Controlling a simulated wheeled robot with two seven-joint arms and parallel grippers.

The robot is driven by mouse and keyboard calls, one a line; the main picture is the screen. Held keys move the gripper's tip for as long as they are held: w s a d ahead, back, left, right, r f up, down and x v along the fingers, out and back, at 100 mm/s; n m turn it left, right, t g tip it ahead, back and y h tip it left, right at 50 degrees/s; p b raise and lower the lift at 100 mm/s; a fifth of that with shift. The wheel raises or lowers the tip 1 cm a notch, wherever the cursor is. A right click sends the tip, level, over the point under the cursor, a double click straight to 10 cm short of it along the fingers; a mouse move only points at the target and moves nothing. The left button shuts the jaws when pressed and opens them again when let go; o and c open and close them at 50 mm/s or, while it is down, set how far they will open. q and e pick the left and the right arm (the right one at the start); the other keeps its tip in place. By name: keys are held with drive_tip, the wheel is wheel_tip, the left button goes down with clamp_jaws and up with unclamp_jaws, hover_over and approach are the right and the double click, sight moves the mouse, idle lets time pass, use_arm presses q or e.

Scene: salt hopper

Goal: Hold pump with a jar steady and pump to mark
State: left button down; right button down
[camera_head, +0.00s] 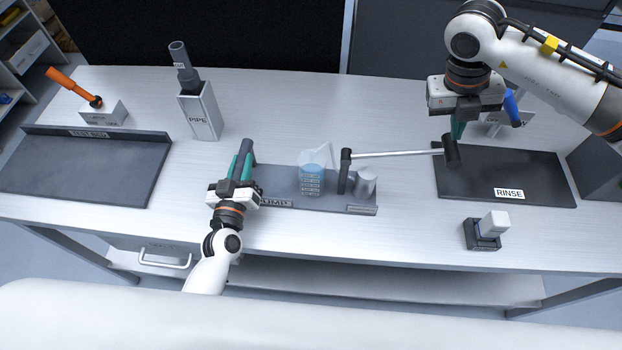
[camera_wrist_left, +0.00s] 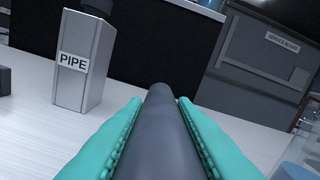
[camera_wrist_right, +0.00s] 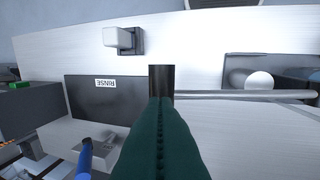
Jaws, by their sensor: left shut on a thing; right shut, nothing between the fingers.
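The pump's dark base (camera_head: 338,203) lies at the middle of the table. A clear jar (camera_head: 311,174) with blue liquid and printed marks stands upright on it. The pump's lever (camera_head: 395,154) runs rightward from its dark post to a dark grip (camera_head: 451,152). My left gripper (camera_head: 241,168) is shut on a dark upright handle (camera_wrist_left: 160,125) at the base's left end. My right gripper (camera_head: 458,128) is shut and empty, its fingertips at the lever grip, which also shows in the right wrist view (camera_wrist_right: 161,82). Whether they touch it I cannot tell.
A grey pipe holder (camera_head: 198,112) and an orange-handled device (camera_head: 102,112) stand at the back left. A dark mat (camera_head: 85,168) lies at the left. The black RINSE mat (camera_head: 505,175) lies under my right gripper. A small block stand (camera_head: 484,235) is at the front right.

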use_arm(q)
drive_tip(key=shift+s+f, duration=0.2)
drive_tip(key=shift+f, duration=0.4)
use_arm(e)
drive_tip(key=shift+f, duration=0.1)
use_arm(q)
drive_tip(key=c, duration=1.4)
unclamp_jaws()
drive_tip(key=o, duration=0.3)
drive_tip(key=shift+w, duration=0.15)
use_arm(e)
drive_tip(key=shift+w, duration=0.1)
use_arm(q)
drive_tip(key=shift+w+r, duration=0.1)
drive_tip(key=shift+r, duration=0.05)
use_arm(e)
drive_tip(key=shift+w+a, duration=0.1)
use_arm(q)
drive_tip(key=shift+s, duration=0.2)
drive_tip(key=s, duration=1.1)
drive_tip(key=shift+s+a, duration=0.1)
drive_tip(key=shift+s, duration=0.2)
